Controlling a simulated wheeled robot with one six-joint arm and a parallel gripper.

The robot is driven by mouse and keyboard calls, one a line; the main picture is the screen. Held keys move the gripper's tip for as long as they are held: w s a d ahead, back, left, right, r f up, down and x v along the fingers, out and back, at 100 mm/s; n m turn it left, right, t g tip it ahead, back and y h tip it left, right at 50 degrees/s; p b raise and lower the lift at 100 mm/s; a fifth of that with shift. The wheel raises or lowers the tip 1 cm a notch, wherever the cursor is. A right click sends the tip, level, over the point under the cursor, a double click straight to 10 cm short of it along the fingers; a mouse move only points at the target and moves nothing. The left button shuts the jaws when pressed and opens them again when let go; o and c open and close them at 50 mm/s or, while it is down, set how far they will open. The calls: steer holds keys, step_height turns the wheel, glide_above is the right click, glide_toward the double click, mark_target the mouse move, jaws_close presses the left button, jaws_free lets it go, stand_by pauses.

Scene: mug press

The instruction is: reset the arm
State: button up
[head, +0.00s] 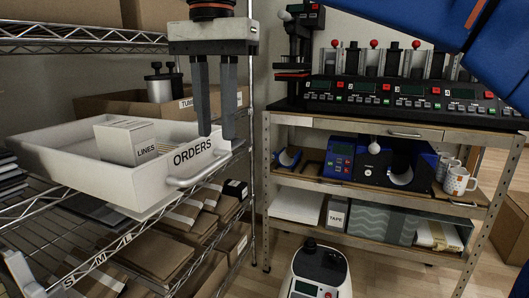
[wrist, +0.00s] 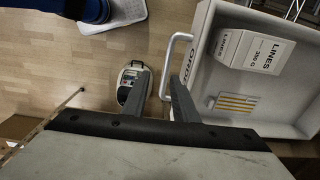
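My gripper (head: 216,134) points straight down in front of the white ORDERS tray (head: 60,155), at the left of the head view. Its two dark fingers stand apart with nothing between them in that view. The tray's handle (head: 205,172) shows below the fingertips. In the wrist view the fingers (wrist: 158,76) are also apart, and the handle (wrist: 166,62) appears between them, close to the right finger. The fingertips look to be above the handle; I cannot tell the exact gap.
The tray sits partly out on a wire shelf and holds a LINES box (head: 124,142). Cardboard boxes (head: 158,255) lie on the shelf below. A press bench (head: 400,95) stands at right, with mugs (head: 458,181) beneath. A small floor machine (head: 318,272) stands between.

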steer(key=w+d+f+n+t, duration=0.1)
steer(key=d+f, duration=0.7)
steer(key=d, duration=0.3)
steer(key=w+d+f+n+t, duration=0.1)
steer(key=w+d+f, duration=0.1)
steer(key=d+f, duration=0.7)
steer(key=s+d+f+n+t, duration=0.1)
steer(key=s+d+f, duration=0.3)
steer(key=d+f, duration=0.4)
steer(key=s+d+f+n+t, duration=0.1)
steer(key=s+d+f, duration=0.4)
steer(key=d+f, duration=0.3)
step_height(320, 180, down, 4)
steer(key=shift+s+d+f+t, duration=0.25)
steer(key=shift+d+t, duration=0.05)
steer(key=shift+d, duration=0.1)
